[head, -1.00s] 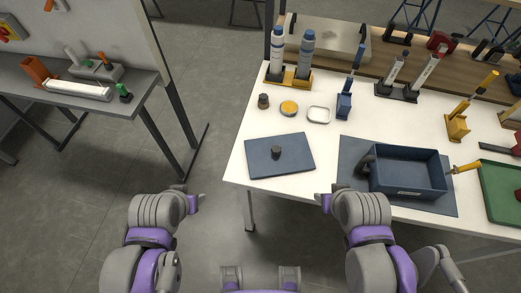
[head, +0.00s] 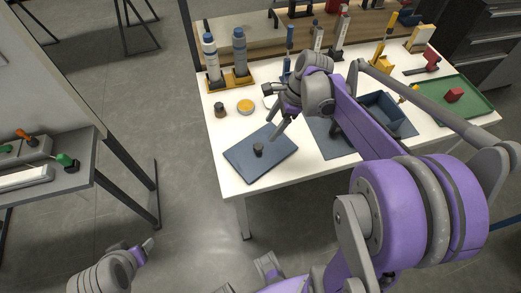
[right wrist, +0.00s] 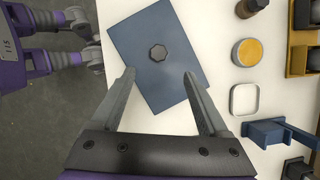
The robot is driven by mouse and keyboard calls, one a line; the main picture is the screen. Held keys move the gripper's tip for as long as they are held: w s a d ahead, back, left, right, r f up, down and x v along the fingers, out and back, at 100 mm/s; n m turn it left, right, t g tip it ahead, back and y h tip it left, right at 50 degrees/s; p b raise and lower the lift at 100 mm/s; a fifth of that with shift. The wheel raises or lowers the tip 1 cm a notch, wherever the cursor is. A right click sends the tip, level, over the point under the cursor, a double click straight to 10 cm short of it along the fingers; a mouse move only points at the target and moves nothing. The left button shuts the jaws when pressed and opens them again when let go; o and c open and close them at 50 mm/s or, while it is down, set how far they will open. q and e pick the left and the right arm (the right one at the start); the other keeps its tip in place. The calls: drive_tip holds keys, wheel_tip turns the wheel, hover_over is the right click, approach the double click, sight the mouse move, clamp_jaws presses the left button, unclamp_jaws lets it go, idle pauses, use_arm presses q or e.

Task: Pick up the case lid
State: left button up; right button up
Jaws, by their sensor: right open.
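The case lid (head: 247,163) is a flat dark blue plate with a dark round knob (head: 258,149) on top, lying on the white table near its front left corner. In the right wrist view the lid (right wrist: 135,40) and its faceted knob (right wrist: 158,53) lie ahead of the fingertips. My right gripper (head: 272,112) is above the table near the lid's back right side. It also shows in the right wrist view (right wrist: 158,78), open and empty, its fingers over the lid's near part. My left gripper (head: 146,246) is low on the left, off the table, its jaw state unclear.
A blue open case (head: 396,125) stands right of the lid, partly behind my right arm. A yellow tin (head: 246,106) and a small brown jar (head: 220,110) sit behind the lid. Bottles in a yellow stand (head: 232,80) are farther back. A green tray (head: 470,112) lies at right.

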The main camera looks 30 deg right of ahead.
sight(259, 146)
drive_tip(key=x, duration=1)
drive_tip(key=shift+a+f, duration=0.1)
drive_tip(key=shift+f, duration=0.2)
clamp_jaws()
